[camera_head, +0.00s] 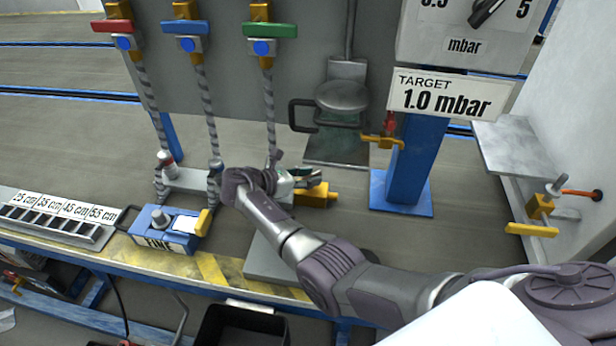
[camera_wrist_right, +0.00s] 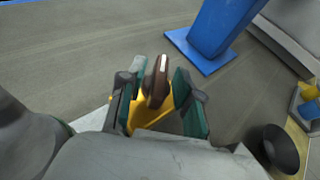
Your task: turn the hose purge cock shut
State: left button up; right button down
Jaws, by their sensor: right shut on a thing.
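My right gripper (camera_head: 308,178) reaches in from the lower right, over the workbench at the end of the third braided hose (camera_head: 268,110). In the right wrist view its two green-padded fingers (camera_wrist_right: 160,100) stand on either side of a dark brown handle (camera_wrist_right: 157,80) with a white stripe. This handle sits on a yellow body, the hose purge cock (camera_wrist_right: 145,113); its brass-yellow end shows beside the gripper in the head view (camera_head: 318,197). The fingers hide much of the cock in the head view, and I cannot tell its open or shut position. My left gripper is not in view.
Red (camera_head: 115,26), blue (camera_head: 185,27) and green (camera_head: 270,30) valve handles line the back panel. A blue post (camera_head: 415,165) stands right of the gripper, near a red-handled brass cock (camera_head: 382,141). A blue device (camera_head: 165,230) sits at front left. Another yellow fitting (camera_head: 540,207) is far right.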

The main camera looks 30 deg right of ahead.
jog(key=c, duration=1.2)
grip_release()
jog(key=shift+o, duration=0.2)
jog(key=v, duration=0.7)
jog(key=shift+a, duration=0.25)
